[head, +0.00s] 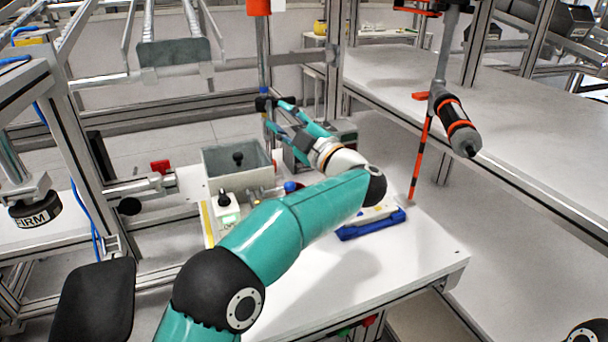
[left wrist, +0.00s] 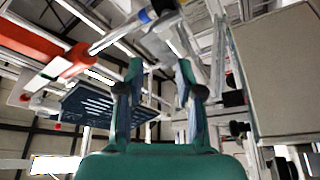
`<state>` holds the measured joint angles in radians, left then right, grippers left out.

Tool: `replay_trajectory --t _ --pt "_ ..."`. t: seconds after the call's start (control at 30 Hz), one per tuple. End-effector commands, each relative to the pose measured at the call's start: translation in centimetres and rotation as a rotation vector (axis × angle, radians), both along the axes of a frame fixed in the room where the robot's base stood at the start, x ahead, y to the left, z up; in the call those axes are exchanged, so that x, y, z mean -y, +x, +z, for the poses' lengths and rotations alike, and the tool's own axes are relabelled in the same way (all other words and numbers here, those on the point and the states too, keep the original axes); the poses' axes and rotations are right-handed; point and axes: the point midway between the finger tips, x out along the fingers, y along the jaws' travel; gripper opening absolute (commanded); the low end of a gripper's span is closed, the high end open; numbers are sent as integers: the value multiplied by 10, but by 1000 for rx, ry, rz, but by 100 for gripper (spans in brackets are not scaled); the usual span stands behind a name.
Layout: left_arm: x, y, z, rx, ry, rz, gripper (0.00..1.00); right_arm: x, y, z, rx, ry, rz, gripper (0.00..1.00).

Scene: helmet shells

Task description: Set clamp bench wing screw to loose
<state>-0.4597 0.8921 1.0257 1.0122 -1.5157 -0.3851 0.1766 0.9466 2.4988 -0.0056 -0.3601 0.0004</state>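My left gripper (head: 277,115) is beyond the white bench, beside an upright pole with an orange top (head: 262,50). In the left wrist view its two fingers (left wrist: 159,72) stand apart, with nothing seen gripped between them. A small black fitting (head: 263,103) shows on the pole by the fingertips; I cannot tell whether it is the wing screw. No wing screw can be made out with certainty. My right gripper is not in view.
The white bench (head: 420,265) carries a grey open box (head: 215,160), a white device with a green button (head: 227,207) and a blue tray (head: 358,231). An orange-and-black hanging tool (head: 455,125) is at the right. The bench's front right is clear.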

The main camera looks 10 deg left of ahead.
Motion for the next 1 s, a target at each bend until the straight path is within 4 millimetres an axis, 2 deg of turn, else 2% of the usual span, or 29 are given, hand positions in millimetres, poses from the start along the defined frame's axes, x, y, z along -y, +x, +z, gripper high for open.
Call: replay_trajectory --t 0.1,1.0 --pt "5 -6 -7 0 -1 -2 36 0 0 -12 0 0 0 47" --pt "37 -55 -30 0 0 -1 36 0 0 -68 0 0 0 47"
